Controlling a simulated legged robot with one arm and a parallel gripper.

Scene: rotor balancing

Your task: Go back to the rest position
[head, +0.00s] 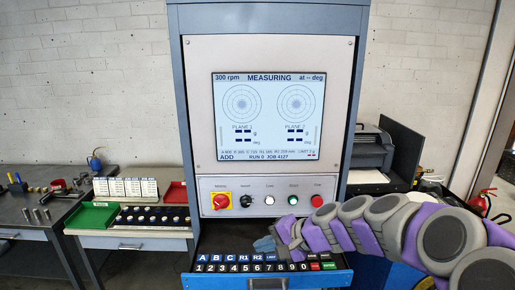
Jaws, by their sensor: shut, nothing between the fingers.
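My arm reaches in from the lower right, in front of the balancing machine's cabinet (360,60). My gripper (282,240) is at the arm's left end, low before the cabinet and just above the blue key drawer (215,281). It is shut, with nothing seen in it; its fingertips are small and partly hard to make out. The screen (268,116) reads "MEASURING", 300 rpm, "RUN 0 JOB 4127", with two round plots. Below it is a panel with a red main knob (220,201), several buttons and a red stop button (316,201).
The drawer's lettered and numbered keys (240,267) lie under my gripper. At left are a side table with a green tray (92,215), a red tray (176,193) and cards (125,188), and a dark workbench (30,215).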

